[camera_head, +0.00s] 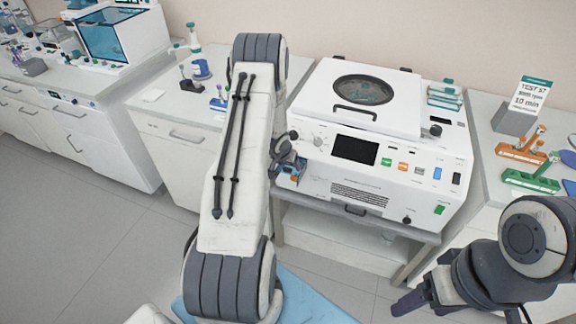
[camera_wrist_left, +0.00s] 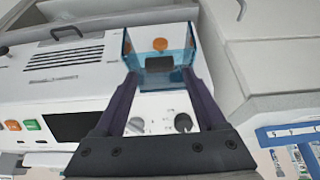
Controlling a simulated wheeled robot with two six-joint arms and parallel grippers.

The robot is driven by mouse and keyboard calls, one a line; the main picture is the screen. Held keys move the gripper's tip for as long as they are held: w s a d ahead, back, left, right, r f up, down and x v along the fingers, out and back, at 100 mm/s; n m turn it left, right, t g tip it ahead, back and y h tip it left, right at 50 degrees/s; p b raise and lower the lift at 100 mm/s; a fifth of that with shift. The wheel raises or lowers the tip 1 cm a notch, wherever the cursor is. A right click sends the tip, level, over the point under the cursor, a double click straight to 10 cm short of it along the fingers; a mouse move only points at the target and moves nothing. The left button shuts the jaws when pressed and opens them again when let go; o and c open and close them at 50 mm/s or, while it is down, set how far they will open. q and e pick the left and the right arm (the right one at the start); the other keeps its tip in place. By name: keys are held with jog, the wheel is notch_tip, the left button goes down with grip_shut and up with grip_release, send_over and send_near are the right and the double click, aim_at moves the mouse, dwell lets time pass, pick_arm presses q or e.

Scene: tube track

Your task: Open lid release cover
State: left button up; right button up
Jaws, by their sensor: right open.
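The lid release cover (camera_wrist_left: 181,56) is a clear blue box low on the front of a white machine (camera_head: 375,180). An orange round button (camera_wrist_left: 160,44) shows behind it. In the left wrist view my left gripper (camera_wrist_left: 160,73) has its two dark fingers apart, with the tips at either side of the cover; I cannot tell whether they press on it. In the head view my left arm partly hides the cover (camera_head: 287,181) and gripper. My right gripper (camera_head: 408,303) is open at the lower right, away from the machine, and shows only in part.
The machine has a round-windowed lid with a handle (camera_head: 355,112), a dark screen (camera_head: 354,149), coloured buttons and knobs (camera_wrist_left: 183,122). Counters stand on both sides. Orange (camera_head: 524,147) and green (camera_head: 531,179) tube racks and a sign (camera_head: 530,95) are at the right.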

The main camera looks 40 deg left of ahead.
pick_arm(q)
jog(key=shift+s, duration=0.1)
jog(key=shift+s+r, duration=0.1)
jog(key=p+v, duration=0.1)
jog(key=v, duration=0.9)
jog(key=shift+r, duration=0.1)
